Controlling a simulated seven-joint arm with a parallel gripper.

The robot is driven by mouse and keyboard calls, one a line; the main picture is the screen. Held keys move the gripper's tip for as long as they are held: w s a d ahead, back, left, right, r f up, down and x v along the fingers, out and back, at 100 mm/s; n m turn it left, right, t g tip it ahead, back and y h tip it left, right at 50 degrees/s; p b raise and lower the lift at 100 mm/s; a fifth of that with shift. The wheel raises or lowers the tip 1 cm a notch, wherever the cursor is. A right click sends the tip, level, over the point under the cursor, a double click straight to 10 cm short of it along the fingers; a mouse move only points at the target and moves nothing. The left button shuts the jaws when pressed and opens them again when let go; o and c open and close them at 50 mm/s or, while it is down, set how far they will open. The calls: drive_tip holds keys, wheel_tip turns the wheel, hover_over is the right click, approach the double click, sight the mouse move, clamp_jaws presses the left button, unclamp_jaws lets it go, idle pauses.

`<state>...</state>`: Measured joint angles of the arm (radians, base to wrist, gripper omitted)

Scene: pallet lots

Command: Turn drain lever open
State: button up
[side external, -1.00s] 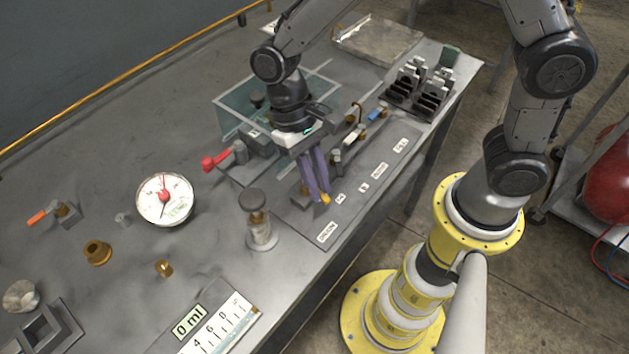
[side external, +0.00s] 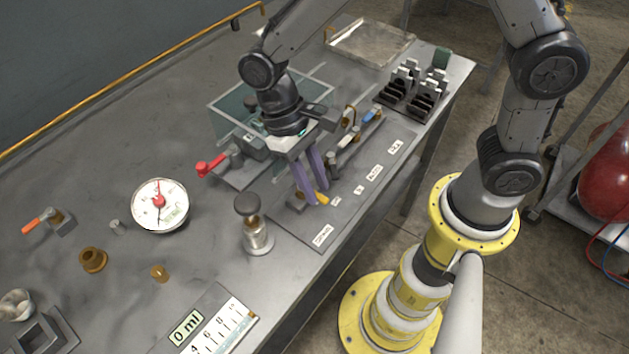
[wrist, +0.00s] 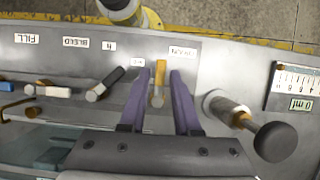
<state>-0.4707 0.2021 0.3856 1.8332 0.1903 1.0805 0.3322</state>
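The drain lever (wrist: 158,83) is a short yellow-orange handle on a round metal pivot, beside the label reading DRAIN (wrist: 182,52). In the wrist view it lies between the two purple fingers of my gripper (wrist: 158,88), with a gap on each side. The gripper is open and down around the lever. In the side view the yellow lever tip (side external: 321,198) shows just beside the gripper's fingertips (side external: 316,194), and the pivot is partly hidden by the fingers. The DRAIN label (side external: 322,235) lies on the panel in front.
A black-handled lever (wrist: 105,84), a white one (wrist: 54,91) and a blue one (side external: 372,115) stand along the same panel. A black-knobbed plunger (side external: 255,230) is close beside the gripper. A clear tank (side external: 225,120), a red-handled valve (side external: 210,167) and a dial gauge (side external: 160,205) stand nearby.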

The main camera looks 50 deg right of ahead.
drive_tip(key=shift+o, duration=0.9)
drive_tip(key=v, duration=1.3)
drive_tip(key=shift+w+r, duration=0.15)
drive_tip(key=shift+r, duration=0.15)
